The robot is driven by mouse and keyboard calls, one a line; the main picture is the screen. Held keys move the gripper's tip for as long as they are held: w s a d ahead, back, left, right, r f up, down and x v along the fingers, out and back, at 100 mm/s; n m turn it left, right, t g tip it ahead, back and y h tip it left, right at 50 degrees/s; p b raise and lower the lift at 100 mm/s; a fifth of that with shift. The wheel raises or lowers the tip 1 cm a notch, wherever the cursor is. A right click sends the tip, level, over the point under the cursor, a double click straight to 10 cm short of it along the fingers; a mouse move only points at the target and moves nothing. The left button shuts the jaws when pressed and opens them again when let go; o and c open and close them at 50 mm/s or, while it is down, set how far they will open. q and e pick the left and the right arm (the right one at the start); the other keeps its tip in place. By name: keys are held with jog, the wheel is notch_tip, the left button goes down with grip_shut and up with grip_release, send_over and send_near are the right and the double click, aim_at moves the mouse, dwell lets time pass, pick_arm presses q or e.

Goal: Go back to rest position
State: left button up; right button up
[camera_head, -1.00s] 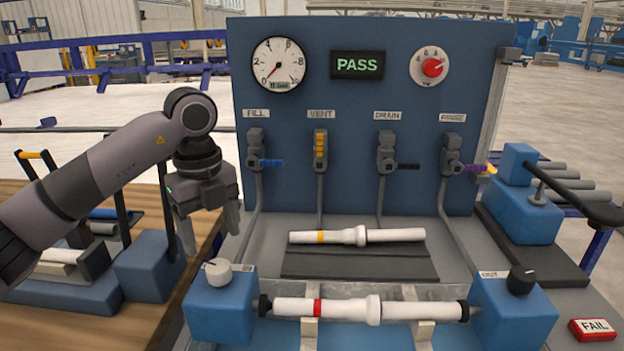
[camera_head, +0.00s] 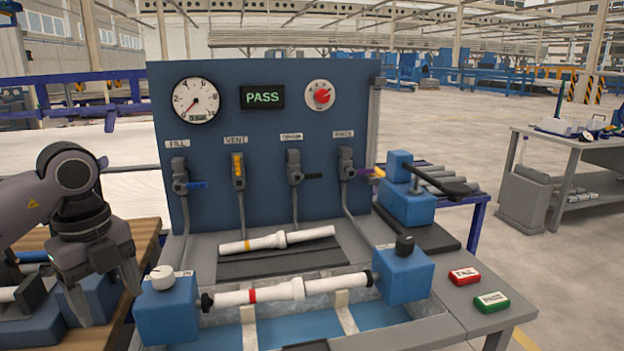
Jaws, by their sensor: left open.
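My left gripper (camera_head: 105,292) is at the lower left, fingers pointing down and apart, with nothing between them. It hangs beside the left blue clamp block (camera_head: 168,312) of the test bench. A white pipe with a red band (camera_head: 285,292) is held between the two blue blocks. A white pipe with a yellow band (camera_head: 277,241) lies on the dark mat (camera_head: 240,268) behind it. The blue panel (camera_head: 262,115) carries a gauge (camera_head: 195,101), a PASS display (camera_head: 262,97) and a red knob (camera_head: 321,96). My right gripper is not in view.
Red (camera_head: 464,276) and green (camera_head: 491,302) buttons sit on the bench's right corner. A wooden table (camera_head: 148,233) is at the left. Open floor separates the bench from a grey workbench (camera_head: 590,150).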

pick_arm(q)
jog(key=s+d+f+m+g+h, duration=0.1)
jog(key=s+d+f+m+h, duration=0.2)
jog(key=d, duration=0.5)
jog(key=d+f+m+g+h, duration=0.1)
jog(key=d+f+m+h, duration=0.2)
jog(key=d, duration=0.4)
jog(key=s+d+r+n+t+h+p, duration=0.1)
jog(key=s+d+r+n+t+h, duration=0.1)
jog(key=d+h, duration=0.4)
jog(key=s+d+r+n+t+h+p, duration=0.1)
jog(key=d+r+n+t+h, duration=0.1)
jog(key=d+h, duration=0.45)
jog(key=w+a+f+n+t+y+p, duration=0.1)
jog(key=w+a+f+n+t+y, duration=0.1)
jog(key=a+f+n+t+y, duration=1.5)
jog(key=s+a+f+n+g, duration=0.1)
jog(key=s+f+n+g, duration=0.5)
jog(key=s+f, duration=0.5)
jog(key=s+g, duration=0.2)
jog(key=shift+s+a+f+n+g+p, duration=0.15)
jog(key=shift+s+f+n+g+p, duration=0.15)
jog(key=shift+n+p, duration=0.1)
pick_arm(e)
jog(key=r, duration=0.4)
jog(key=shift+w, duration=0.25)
pick_arm(q)
jog(key=shift+h, duration=0.25)
